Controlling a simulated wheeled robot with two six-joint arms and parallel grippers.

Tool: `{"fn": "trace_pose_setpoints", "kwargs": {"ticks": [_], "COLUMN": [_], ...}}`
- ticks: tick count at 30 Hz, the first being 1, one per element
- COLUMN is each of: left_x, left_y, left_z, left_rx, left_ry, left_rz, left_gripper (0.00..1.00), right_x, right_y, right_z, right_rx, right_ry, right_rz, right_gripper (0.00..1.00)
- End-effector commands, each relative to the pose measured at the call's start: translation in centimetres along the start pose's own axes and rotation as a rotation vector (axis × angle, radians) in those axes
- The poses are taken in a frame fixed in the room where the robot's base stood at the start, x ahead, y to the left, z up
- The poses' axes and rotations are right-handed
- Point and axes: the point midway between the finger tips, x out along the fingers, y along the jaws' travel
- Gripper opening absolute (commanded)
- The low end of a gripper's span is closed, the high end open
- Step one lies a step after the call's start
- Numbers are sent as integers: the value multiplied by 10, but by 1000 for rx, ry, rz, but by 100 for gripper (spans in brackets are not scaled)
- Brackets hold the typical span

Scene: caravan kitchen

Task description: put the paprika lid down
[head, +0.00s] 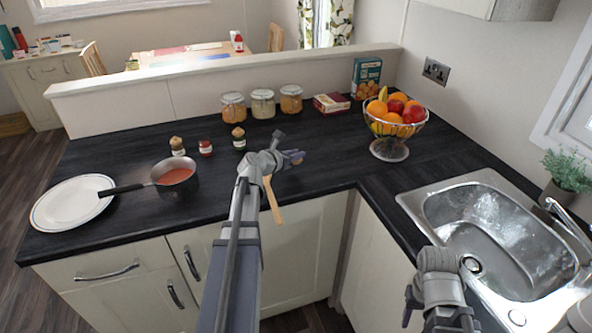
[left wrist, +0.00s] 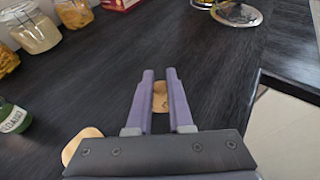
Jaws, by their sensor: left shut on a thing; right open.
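My left gripper (head: 292,156) is over the dark counter, right of the spice jars. It is shut on the paprika lid (left wrist: 160,97), a small round tan piece between the purple fingertips. The lid also shows in the head view (head: 298,161), mostly hidden by the gripper. I cannot tell whether it touches the counter. The red paprika jar (head: 205,149) stands without a lid between a jar with a tan lid (head: 177,146) and a green jar with a lid (head: 239,139). My right gripper (head: 437,320) is open and empty in front of the sink.
A wooden utensil (head: 273,200) shows at the counter's front edge, partly behind my left arm. A saucepan (head: 176,180) and plate (head: 72,203) are left. Storage jars (head: 262,104) stand behind, a fruit bowl (head: 390,148) to the right.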

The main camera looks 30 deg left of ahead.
Motion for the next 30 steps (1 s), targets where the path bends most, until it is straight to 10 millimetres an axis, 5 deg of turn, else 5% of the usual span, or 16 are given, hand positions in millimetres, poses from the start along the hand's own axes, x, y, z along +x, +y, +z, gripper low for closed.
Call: {"fn": "trace_pose_setpoints", "kwargs": {"ticks": [13,26,27,30], "left_x": [14,14,14,14], "left_y": [0,0,0,0], "left_z": [-35,-38,-37,-36], "left_rx": [0,0,0,0], "left_ry": [0,0,0,0], "left_rz": [0,0,0,0], "left_gripper": [0,0,21,32], "right_x": [37,40,39,38], "right_y": [-4,-4,-4,-4], "right_z": [-2,-2,-2,-2], "right_rx": [0,0,0,0], "right_ry": [0,0,0,0], "right_rz": [0,0,0,0], "right_gripper": [50,50,50,50]}}
